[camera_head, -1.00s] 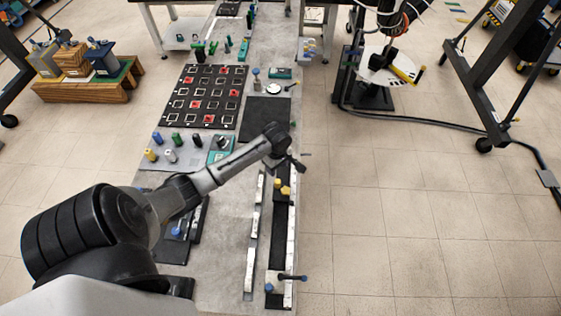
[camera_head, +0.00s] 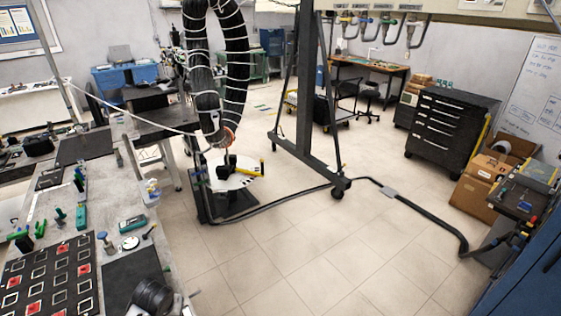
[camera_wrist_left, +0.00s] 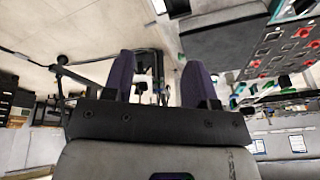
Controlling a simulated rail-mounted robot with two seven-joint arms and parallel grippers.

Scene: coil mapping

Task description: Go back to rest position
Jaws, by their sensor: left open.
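My left gripper (camera_wrist_left: 160,75) shows in the left wrist view with its two dark fingers apart and nothing between them. In the head view only a dark rounded part of my left arm shows at the bottom, over the black mat at the bench's right side; the fingers cannot be made out there. My right gripper is in neither view.
The bench (camera_head: 98,185) at left carries a black board (camera_head: 50,280) with white squares and red pieces, a black mat (camera_head: 130,275) and a teal block (camera_head: 132,223). A round white table (camera_head: 232,172), a black frame (camera_head: 305,120) and a floor cable (camera_head: 430,225) stand right of it.

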